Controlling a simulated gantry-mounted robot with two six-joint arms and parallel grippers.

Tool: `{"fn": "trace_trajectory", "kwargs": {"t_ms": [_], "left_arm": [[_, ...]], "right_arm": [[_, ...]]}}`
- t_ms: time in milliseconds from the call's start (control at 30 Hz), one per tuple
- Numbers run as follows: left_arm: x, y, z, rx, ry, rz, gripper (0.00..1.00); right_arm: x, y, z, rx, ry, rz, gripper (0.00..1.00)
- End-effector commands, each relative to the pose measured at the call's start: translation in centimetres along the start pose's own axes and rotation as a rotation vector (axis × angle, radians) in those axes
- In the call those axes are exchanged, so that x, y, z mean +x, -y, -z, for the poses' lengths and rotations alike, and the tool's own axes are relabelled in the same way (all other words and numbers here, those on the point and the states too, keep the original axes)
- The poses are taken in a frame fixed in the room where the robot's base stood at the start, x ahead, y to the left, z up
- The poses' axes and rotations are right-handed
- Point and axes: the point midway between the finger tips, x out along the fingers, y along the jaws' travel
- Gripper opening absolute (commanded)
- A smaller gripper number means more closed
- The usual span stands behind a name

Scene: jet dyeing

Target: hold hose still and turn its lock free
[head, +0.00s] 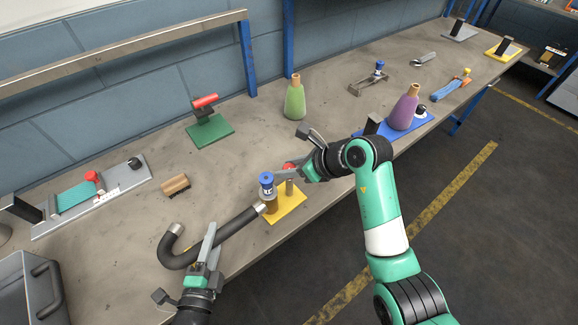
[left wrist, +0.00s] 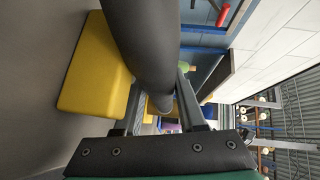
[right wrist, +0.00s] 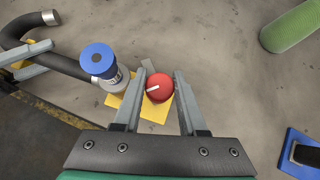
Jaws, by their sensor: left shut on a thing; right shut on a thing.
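The dark hose (head: 236,226) runs along the front of the bench to a fitting on a yellow base (head: 290,206), its far end curled back in a hook. A blue-capped piece (head: 267,184) stands on the fitting. My left gripper (head: 207,243) is shut around the hose; the hose (left wrist: 148,45) passes between its fingers in the left wrist view. The red knob (right wrist: 160,88), with a pale mark on top, sits beside the blue cap (right wrist: 98,60). My right gripper (right wrist: 162,95) is shut on this knob from the side; its fingers partly hide it in the head view.
A green cone (head: 294,99) and a green plate with a red-handled clamp (head: 209,130) stand behind. A wooden brush (head: 175,185) lies to the left, and a grey case (head: 28,290) is at front left. A purple cone (head: 403,108) stands to the right.

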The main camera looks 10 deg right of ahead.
Motion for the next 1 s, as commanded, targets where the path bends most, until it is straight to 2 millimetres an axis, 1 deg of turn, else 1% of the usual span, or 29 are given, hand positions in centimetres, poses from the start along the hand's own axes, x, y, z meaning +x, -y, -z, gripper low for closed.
{"fn": "trace_trajectory", "kwargs": {"t_ms": [333,833,867,1000], "left_arm": [[0.00,0.01,0.00,0.000,0.000,0.000,0.00],[0.01,0.01,0.00,-0.001,0.000,0.000,0.00],[0.01,0.01,0.01,-0.001,0.000,0.000,0.00],[0.01,0.01,0.01,-0.001,0.000,0.000,0.00]], "right_arm": [[0.02,-0.07,0.03,0.116,0.000,0.113,0.00],[-0.01,-0.05,0.00,0.137,0.001,0.133,0.00],[-0.01,-0.05,0.00,0.136,0.001,0.133,0.43],[-0.02,-0.03,0.00,0.136,0.001,0.133,0.68]]}}
